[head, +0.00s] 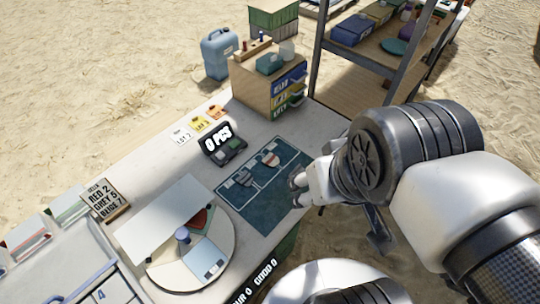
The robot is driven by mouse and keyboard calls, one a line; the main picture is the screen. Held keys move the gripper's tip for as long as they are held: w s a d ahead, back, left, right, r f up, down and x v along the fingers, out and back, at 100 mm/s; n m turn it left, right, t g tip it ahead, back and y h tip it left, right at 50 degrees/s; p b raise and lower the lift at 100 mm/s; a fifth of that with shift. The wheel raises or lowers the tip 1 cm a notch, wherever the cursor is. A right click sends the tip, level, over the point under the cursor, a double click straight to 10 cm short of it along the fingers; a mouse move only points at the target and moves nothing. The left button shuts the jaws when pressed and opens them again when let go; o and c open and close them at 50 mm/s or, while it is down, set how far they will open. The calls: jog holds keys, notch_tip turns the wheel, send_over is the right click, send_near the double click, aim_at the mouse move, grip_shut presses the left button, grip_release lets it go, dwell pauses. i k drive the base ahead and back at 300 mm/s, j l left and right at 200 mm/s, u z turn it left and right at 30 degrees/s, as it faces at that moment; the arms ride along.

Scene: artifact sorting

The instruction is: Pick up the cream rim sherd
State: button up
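I cannot clearly make out the cream rim sherd. A teal mat (262,205) on the table carries small pale and grey pieces (243,178) at its left and a pale piece with a reddish part (270,158) near its back. These are too small to tell apart. My gripper (298,182) is at the right side of the mat, seen from the side and partly hidden by my arm. The gap between its fingers does not show clearly, and I see nothing held in it.
A round sectioned tray (160,277) with a purple knob (182,235) stands at the front, partly covered by a white panel (165,217). A wooden drawer unit (256,92) and a shelf (345,50) stand farther back.

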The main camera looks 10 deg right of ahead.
aim_at(271, 160)
jog(key=i+l, duration=0.25)
jog(key=l, duration=0.15)
jog(key=i+l, duration=0.25)
jog(key=i+l+u, duration=0.1)
jog(key=l+u, duration=0.15)
jog(key=u, duration=0.2)
jog(key=l+u, duration=0.25)
jog(key=u, duration=0.25)
jog(key=i+l+u, duration=0.1)
jog(key=l+u, duration=0.35)
jog(key=j+u, duration=0.1)
jog(key=u, duration=0.25)
